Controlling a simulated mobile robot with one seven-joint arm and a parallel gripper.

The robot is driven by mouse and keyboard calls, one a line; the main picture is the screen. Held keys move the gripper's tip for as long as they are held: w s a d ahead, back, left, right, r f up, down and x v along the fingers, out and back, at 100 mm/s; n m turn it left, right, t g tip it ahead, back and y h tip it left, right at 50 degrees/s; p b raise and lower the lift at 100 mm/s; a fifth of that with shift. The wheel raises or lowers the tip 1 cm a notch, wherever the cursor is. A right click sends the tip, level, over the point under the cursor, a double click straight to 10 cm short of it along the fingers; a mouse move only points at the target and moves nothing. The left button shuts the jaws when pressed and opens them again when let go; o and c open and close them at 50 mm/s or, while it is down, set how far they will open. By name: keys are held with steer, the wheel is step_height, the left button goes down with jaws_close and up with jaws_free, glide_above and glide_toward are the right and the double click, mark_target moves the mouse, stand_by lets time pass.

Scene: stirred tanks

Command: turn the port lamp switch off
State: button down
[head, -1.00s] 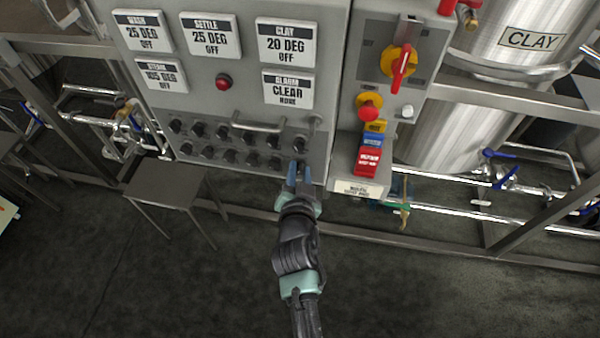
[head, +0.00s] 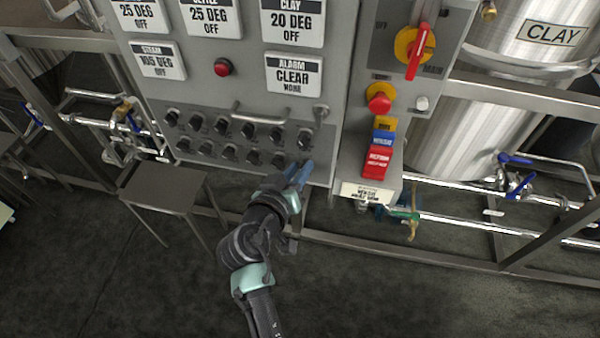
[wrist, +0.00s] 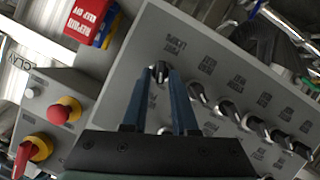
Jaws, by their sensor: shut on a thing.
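A grey control panel carries two rows of black switch knobs, with the upper row (head: 222,126) and the lower row (head: 231,153) both in the head view. My gripper (head: 303,168) is at the right end of the lower row. In the wrist view its two blue fingers (wrist: 159,75) stand on either side of one black knob (wrist: 158,72), shut on it. In the head view the fingers partly hide this knob.
A metal handle (head: 258,119) sticks out above the knobs. To the right are a red main switch (head: 417,52), a red push button (head: 380,98) and a block of coloured tags (head: 378,152). A small steel table (head: 165,187) stands at the left.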

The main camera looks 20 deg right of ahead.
steer(key=shift+a+f+n+h, duration=0.15)
steer(key=shift+n+h, duration=0.15)
steer(key=shift+n, duration=0.2)
steer(key=shift+b, duration=0.35)
steer(key=c, duration=0.9)
jaws_free()
steer(key=v, duration=1.3)
steer(key=shift+w, duration=0.1)
